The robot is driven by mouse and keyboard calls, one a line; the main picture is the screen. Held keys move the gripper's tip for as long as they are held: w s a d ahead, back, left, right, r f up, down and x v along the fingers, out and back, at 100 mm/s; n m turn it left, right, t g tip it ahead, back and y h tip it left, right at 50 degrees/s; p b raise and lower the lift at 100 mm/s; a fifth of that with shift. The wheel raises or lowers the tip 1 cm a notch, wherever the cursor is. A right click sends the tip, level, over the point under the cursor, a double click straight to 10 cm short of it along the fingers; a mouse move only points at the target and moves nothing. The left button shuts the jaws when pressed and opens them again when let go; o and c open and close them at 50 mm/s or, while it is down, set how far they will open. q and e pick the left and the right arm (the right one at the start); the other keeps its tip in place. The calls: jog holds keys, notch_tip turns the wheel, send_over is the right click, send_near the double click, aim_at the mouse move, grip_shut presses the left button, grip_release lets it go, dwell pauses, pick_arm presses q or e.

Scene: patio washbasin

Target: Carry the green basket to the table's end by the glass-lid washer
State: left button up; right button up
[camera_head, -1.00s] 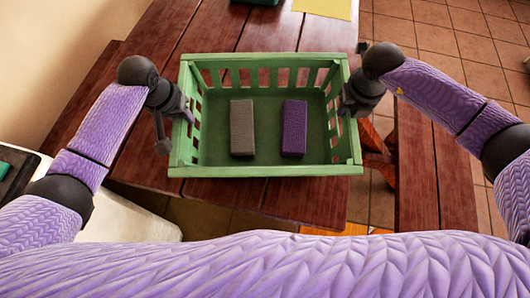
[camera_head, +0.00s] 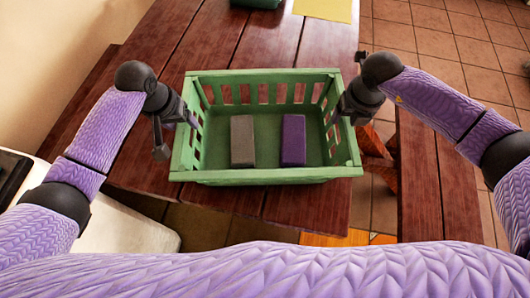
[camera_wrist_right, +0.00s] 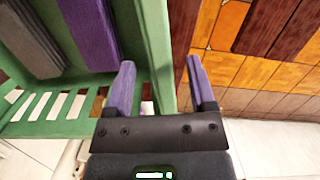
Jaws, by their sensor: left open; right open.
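The green basket (camera_head: 265,176) is at the near end of the red-brown wooden table (camera_head: 225,205). It holds a grey block (camera_head: 242,140) and a purple block (camera_head: 293,140). I cannot tell whether its base touches the table. My left gripper (camera_head: 176,135) is open at the basket's left wall. My right gripper (camera_head: 352,105) is open at the right wall. In the right wrist view, the basket's rim (camera_wrist_right: 155,40) passes between the two spread fingers (camera_wrist_right: 161,88). A white unit (camera_head: 125,222) at the lower left, with a dark top at the edge, may be the washer.
A yellow sheet (camera_head: 322,9) and a dark green object (camera_head: 257,3) lie at the table's far end. A wooden bench (camera_head: 418,185) stands to the right on the tiled floor (camera_head: 425,45). A wall (camera_head: 50,60) is at the left. The table behind the basket is clear.

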jog(key=shift+r, duration=0.1)
pick_arm(q)
notch_tip(320, 180, up, 11)
jog(key=s+a, duration=0.1)
jog(key=shift+s+a, duration=0.25)
jog(key=shift+s, duration=0.05)
pick_arm(e)
notch_tip(320, 180, up, 12)
jog(key=s, duration=0.1)
jog(key=shift+s, duration=0.4)
pick_arm(q)
jog(key=shift+f, duration=0.1)
pick_arm(e)
jog(key=shift+f, duration=0.2)
